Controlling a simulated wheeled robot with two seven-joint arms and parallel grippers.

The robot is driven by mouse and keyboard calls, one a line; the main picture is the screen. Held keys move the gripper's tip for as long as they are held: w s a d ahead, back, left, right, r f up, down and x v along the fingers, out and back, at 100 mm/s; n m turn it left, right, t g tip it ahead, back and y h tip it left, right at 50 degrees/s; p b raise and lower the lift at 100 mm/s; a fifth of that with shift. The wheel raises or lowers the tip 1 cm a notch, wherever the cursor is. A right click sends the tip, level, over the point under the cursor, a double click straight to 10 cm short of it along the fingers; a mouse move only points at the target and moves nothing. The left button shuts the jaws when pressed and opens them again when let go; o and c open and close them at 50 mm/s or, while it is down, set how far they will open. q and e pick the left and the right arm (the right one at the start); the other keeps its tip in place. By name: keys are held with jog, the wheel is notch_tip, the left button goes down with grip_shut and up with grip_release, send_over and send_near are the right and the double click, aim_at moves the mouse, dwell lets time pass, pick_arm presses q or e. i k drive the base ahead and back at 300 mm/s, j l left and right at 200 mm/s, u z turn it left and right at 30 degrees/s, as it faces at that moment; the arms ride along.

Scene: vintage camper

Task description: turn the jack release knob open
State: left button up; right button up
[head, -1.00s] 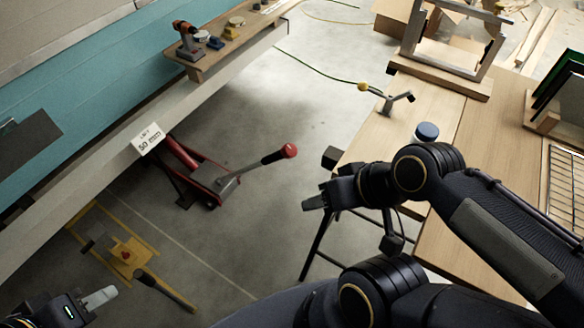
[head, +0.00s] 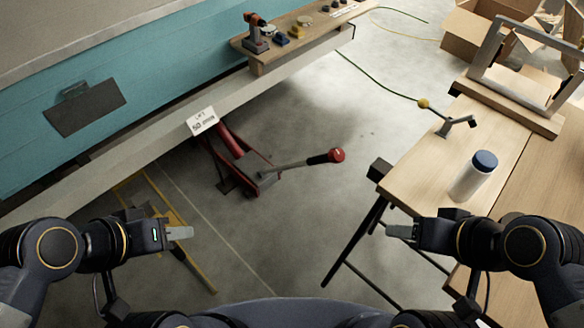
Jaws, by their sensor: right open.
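The red floor jack (head: 232,165) stands on the concrete floor, partly under the camper's lower edge. Its handle (head: 292,164) reaches out to the right and ends in a round red knob (head: 337,155). My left gripper (head: 182,233) is left of and nearer than the jack, apart from it; its fingers are seen side-on, so its opening does not show. My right gripper (head: 400,231) is open and empty, right of and nearer than the knob, by the workbench's near corner. Neither gripper touches the jack.
A yellow frame (head: 170,215) lies behind my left gripper. A wooden workbench (head: 440,165) with a white bottle (head: 470,180) stands at right. The floor between is clear.

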aim_at(336, 156)
jog(key=i+l+u, duration=0.15)
jog(key=u, duration=0.35)
jog(key=i+l+u, duration=0.15)
jog(key=u, duration=0.3)
